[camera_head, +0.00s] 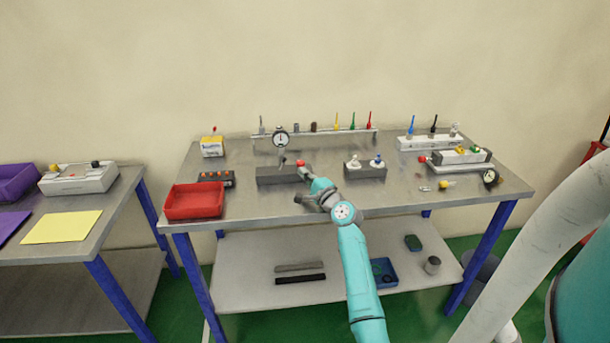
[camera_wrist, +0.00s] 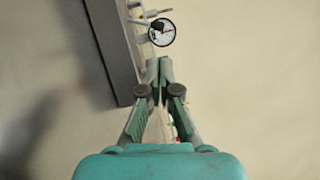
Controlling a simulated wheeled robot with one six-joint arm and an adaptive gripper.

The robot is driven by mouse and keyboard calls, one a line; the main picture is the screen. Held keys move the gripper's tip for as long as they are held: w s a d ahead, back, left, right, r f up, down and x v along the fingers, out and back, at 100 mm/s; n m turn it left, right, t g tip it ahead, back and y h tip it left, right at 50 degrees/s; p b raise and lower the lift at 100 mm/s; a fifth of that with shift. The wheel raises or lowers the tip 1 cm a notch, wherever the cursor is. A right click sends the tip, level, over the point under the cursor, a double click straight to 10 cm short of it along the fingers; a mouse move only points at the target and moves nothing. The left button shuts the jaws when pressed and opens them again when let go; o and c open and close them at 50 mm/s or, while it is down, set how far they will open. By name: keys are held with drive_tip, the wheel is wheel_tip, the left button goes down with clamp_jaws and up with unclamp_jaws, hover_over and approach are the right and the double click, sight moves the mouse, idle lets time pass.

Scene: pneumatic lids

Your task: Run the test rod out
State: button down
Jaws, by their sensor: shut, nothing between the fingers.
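I cannot tell for sure which part is the test rod. A light block with a grey top (camera_head: 463,160) stands at the right of the bench, with a red knob (camera_head: 422,159) at its left end. My gripper (camera_head: 303,171) is over the middle of the bench, by a long dark grey block (camera_head: 272,175), well left of that knob. A red tip (camera_head: 300,163) shows just beyond it. In the wrist view my gripper (camera_wrist: 159,66) has its fingertips together and empty. A round dial gauge (camera_wrist: 162,32) shows beyond them; it also stands upright in the head view (camera_head: 281,139).
A red tray (camera_head: 194,202) stands at the front left of the bench. A dark block with two fittings (camera_head: 365,172) is right of my gripper. A rail with coloured handles (camera_head: 315,132) runs along the back.

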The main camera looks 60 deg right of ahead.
sight(294, 171)
drive_tip(key=x, duration=0.7)
